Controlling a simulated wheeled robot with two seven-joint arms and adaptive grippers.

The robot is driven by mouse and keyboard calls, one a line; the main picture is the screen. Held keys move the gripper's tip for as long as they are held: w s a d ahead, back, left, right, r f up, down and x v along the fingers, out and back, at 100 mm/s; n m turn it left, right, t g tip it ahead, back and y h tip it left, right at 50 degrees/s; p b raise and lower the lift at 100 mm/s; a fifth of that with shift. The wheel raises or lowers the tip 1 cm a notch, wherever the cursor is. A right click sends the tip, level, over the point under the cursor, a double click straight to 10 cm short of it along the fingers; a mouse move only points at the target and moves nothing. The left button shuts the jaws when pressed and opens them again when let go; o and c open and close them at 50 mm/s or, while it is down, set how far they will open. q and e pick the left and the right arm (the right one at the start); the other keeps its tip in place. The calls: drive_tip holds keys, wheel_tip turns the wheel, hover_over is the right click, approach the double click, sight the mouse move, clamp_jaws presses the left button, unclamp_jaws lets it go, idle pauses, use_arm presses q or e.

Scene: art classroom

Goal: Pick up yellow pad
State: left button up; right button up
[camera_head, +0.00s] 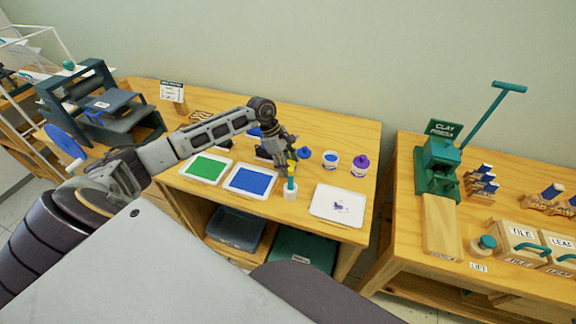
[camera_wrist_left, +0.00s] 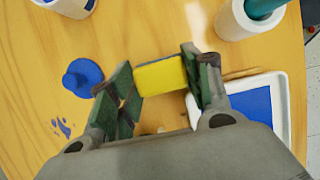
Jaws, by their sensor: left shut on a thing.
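The yellow pad (camera_wrist_left: 160,76) is a small yellow block in the left wrist view, with its ends between the two green-padded fingers. My left gripper (camera_wrist_left: 163,80) is shut on it. In the head view my left gripper (camera_head: 281,157) points down over the back middle of the wooden table, behind the white cup and the blue tray. The pad is mostly hidden there by the fingers. I cannot tell whether the pad touches the table. My right gripper is not in view.
A white cup (camera_head: 290,192) with a teal handle stands close in front.

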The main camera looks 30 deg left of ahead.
use_arm(q)
wheel_tip(320, 180, up, 10)
drive_tip(key=shift+f+b, duration=0.15)
drive_tip(key=shift+b, duration=0.2)
idle(0.4)
